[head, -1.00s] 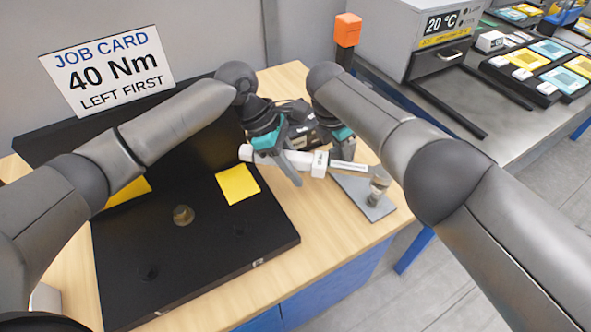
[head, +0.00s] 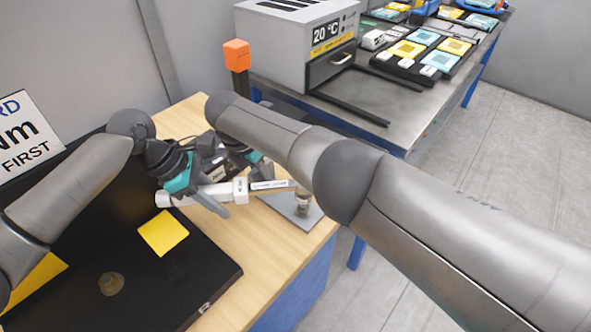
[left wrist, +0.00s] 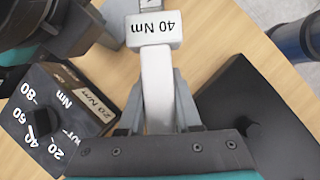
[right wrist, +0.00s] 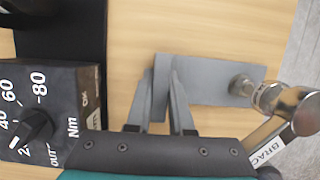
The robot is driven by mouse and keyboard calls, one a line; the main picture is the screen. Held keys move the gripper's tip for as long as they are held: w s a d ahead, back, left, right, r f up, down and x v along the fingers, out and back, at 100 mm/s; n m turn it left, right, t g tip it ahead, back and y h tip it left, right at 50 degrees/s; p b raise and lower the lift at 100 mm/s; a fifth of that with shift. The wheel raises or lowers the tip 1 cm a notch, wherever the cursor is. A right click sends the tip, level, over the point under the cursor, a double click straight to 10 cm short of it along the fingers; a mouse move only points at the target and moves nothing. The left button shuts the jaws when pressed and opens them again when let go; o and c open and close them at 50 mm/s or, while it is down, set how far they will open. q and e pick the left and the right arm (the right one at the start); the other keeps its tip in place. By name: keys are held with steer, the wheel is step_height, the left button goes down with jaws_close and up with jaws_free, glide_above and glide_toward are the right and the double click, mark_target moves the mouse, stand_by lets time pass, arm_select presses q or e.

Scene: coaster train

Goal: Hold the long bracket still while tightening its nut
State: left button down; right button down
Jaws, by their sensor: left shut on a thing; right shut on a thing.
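The long bracket (head: 283,208) is a grey metal plate with an upright flange, lying at the bench's right edge. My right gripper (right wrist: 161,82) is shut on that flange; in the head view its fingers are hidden. My left gripper (left wrist: 158,100) is shut on the white handle of a torque wrench (head: 182,197) marked 40 Nm (left wrist: 152,28). The wrench runs right to a metal socket (head: 303,200) standing over the bracket's bolt end. The right wrist view shows the socket (right wrist: 285,105) at the stud; I cannot tell how the nut is seated.
A dark box with an Nm dial (right wrist: 45,115) sits beside the grippers. A black board (head: 215,265) with a yellow square (head: 163,233) and a brass-coloured knob (head: 110,283) fills the left. A grey oven-like unit (head: 290,45) and an orange-topped post (head: 236,55) stand behind.

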arm_select(q)
steer(key=shift+d+r, duration=0.1)
steer(key=shift+r, duration=0.15)
steer(key=shift+s+r+n, duration=0.9)
steer(key=shift+s+r, duration=0.4)
steer(key=shift+r, duration=0.2)
steer(key=t, duration=0.1)
glide_above(234, 223)
steer(key=s+a, duration=0.1)
steer(key=s, duration=0.1)
steer(key=shift+s+a+f, duration=0.1)
steer(key=shift+f, duration=0.95)
steer(key=shift+s+f, duration=0.1)
steer(key=shift+f, duration=2.75)
steer(key=shift+w+a+f+m+g, duration=0.15)
steer(key=shift+w+m+g, duration=0.1)
steer(key=shift+w+m, duration=0.25)
steer(key=shift+w+a+r+m+g, duration=0.1)
steer(key=shift+w+m+g, duration=0.2)
steer(key=shift+w, duration=0.3)
